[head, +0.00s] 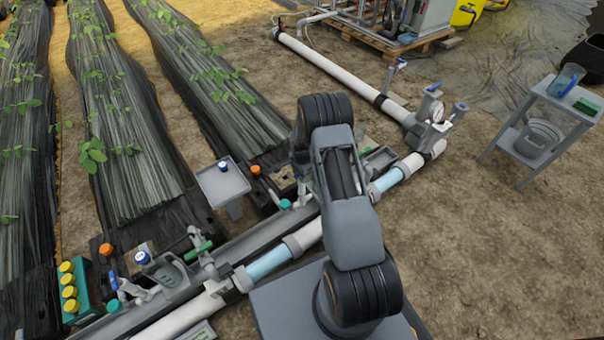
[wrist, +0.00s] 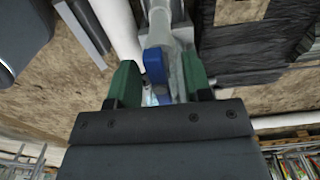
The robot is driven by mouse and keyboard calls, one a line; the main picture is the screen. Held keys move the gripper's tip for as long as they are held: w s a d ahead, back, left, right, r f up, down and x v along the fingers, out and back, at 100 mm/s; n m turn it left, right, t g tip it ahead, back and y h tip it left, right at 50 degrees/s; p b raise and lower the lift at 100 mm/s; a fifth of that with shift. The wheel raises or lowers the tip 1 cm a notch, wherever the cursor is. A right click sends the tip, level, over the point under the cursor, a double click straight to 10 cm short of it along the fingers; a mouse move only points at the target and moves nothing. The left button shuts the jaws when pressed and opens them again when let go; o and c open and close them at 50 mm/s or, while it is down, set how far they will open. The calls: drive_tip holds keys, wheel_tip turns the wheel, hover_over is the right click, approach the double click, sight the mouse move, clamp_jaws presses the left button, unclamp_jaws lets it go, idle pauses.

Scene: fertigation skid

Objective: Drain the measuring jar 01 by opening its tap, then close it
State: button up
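In the wrist view a blue tap lever (wrist: 154,66) hangs on a pale grey tap body (wrist: 160,27). My gripper (wrist: 160,80) is open, with one green finger on each side of the lever. The lever is nearer the left finger, and a gap shows towards the right finger. I cannot tell whether the left finger touches it. Something clear or pale shows below the lever, mostly hidden by my gripper. No label is readable, so I cannot tell whether this tap belongs to measuring jar 01. In the head view my own arm hides my gripper and the tap.
A white pipe (head: 308,234) with light blue sections runs diagonally past my arm. A small grey tray stand (head: 222,184) stands to the left. A bottle rack (head: 84,290) is at the lower left. A grey side table (head: 541,113) stands on open soil at the right.

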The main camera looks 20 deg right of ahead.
clamp_jaws()
drive_tip(key=m, duration=1.9)
drive_tip(key=shift+b, duration=0.3)
drive_tip(key=shift+o, duration=0.5)
unclamp_jaws()
drive_tip(key=shift+r, duration=0.15)
